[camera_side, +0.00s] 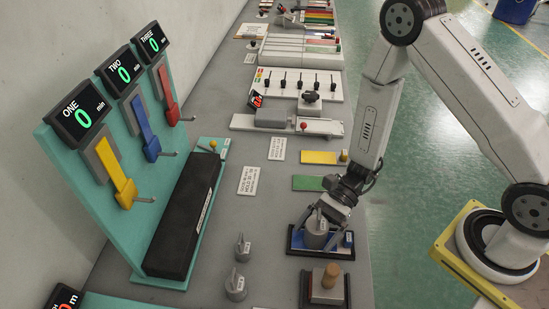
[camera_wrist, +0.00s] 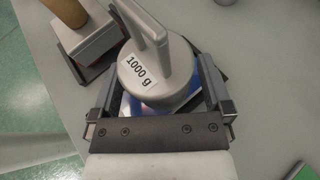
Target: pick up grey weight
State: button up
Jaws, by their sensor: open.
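The grey weight (camera_wrist: 157,70), labelled "1000 g", has a round body and an upright handle. It sits on a blue tray with a dark frame, and in the side view the weight (camera_side: 316,232) stands near the right edge of the table. My gripper (camera_wrist: 155,95) is open, with one finger on each side of the weight's body. In the side view my gripper (camera_side: 327,212) reaches down over the weight from above and partly hides it. The blue tray (camera_side: 322,252) shows around the weight's base. I cannot tell whether the fingers touch the weight.
A block with a wooden knob (camera_side: 330,278) stands close beside the tray. Two smaller grey weights (camera_side: 236,285) stand to the left. A green pad (camera_side: 307,183) lies behind my gripper. A teal panel with three timers (camera_side: 121,72) and a long black box (camera_side: 185,225) stand at the left.

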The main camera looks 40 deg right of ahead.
aim_at(320, 213)
grip_shut()
jog(key=shift+r, duration=0.15)
dwell(0.4)
jog(key=shift+r, duration=4.9)
